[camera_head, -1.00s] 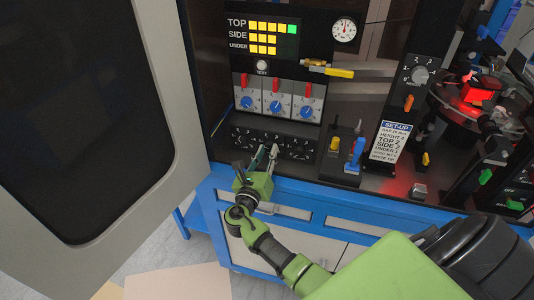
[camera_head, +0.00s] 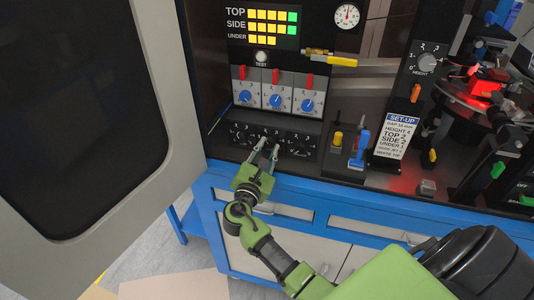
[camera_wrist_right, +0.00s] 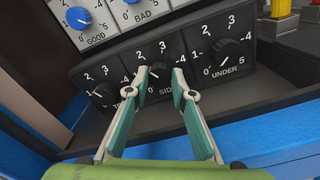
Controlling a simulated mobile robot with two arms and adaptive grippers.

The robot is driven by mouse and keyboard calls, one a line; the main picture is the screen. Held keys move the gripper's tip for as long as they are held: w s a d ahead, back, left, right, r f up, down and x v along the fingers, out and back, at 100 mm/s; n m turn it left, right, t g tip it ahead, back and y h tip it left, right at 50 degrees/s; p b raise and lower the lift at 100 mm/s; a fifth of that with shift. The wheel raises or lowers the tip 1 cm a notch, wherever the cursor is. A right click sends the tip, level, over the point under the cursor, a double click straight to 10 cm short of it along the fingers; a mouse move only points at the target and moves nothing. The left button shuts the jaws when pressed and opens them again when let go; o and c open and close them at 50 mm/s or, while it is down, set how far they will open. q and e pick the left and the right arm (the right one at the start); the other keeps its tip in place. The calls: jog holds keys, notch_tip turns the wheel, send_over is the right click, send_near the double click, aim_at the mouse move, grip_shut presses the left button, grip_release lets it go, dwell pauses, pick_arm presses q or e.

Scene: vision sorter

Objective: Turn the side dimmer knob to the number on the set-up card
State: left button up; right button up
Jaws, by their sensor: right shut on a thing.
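The side dimmer knob (camera_wrist_right: 157,73) is a small black knob with a numbered scale, in the middle of a black dimmer panel (camera_head: 232,153), between the top and under knobs. My right gripper (camera_head: 268,148) is shut on it; in the right wrist view, its fingertips (camera_wrist_right: 161,72) stand on both sides of the knob. The knob's exact setting is hard to read. The set-up card (camera_head: 396,133) is white with a blue heading and appears to read SIDE 2. On the display (camera_head: 272,27), the SIDE row ends in a green square. My left gripper is not in view.
The under knob (camera_wrist_right: 230,50) is close to the right of the fingers. Blue knobs (camera_head: 274,100) with red switches sit above the panel. A blue-handled lever (camera_head: 360,145) stands right of it. A large grey door (camera_head: 180,120) hangs open at left.

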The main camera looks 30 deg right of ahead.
jog(key=shift+m+b, duration=0.3)
jog(key=shift+m, duration=0.3)
jog(key=o, duration=1.1)
jog(key=v, duration=1.2)
